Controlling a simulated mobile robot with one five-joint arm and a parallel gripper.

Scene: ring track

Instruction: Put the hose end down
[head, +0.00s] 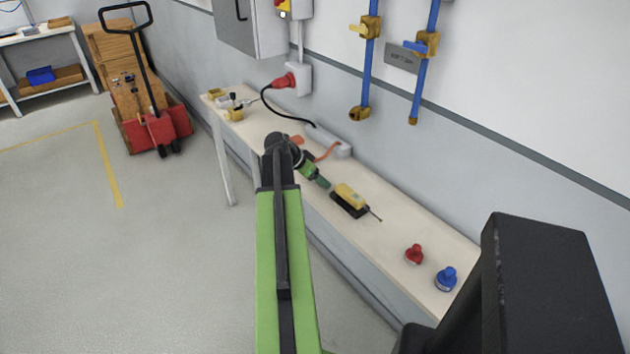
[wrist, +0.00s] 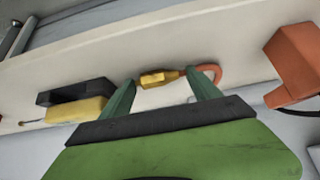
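My gripper (head: 321,181) is low over the bench. In the wrist view its two green fingers (wrist: 161,88) are spread apart. The hose end, a brass fitting (wrist: 157,78), shows in the gap between the fingertips and appears to lie on the bench top. I see no finger clearly closed on it. An orange hose (wrist: 218,72) curls from the fitting behind the right finger. In the head view part of the orange hose (head: 328,153) shows, but the brass fitting is hidden by my gripper.
A yellow and black device (head: 349,197) with a thin probe lies close by on the narrow bench (head: 385,235). An orange block (wrist: 296,62) is on the other side. Red (head: 414,254) and blue (head: 446,279) fittings stand at the near end. Wall pipes (head: 370,60) hang above.

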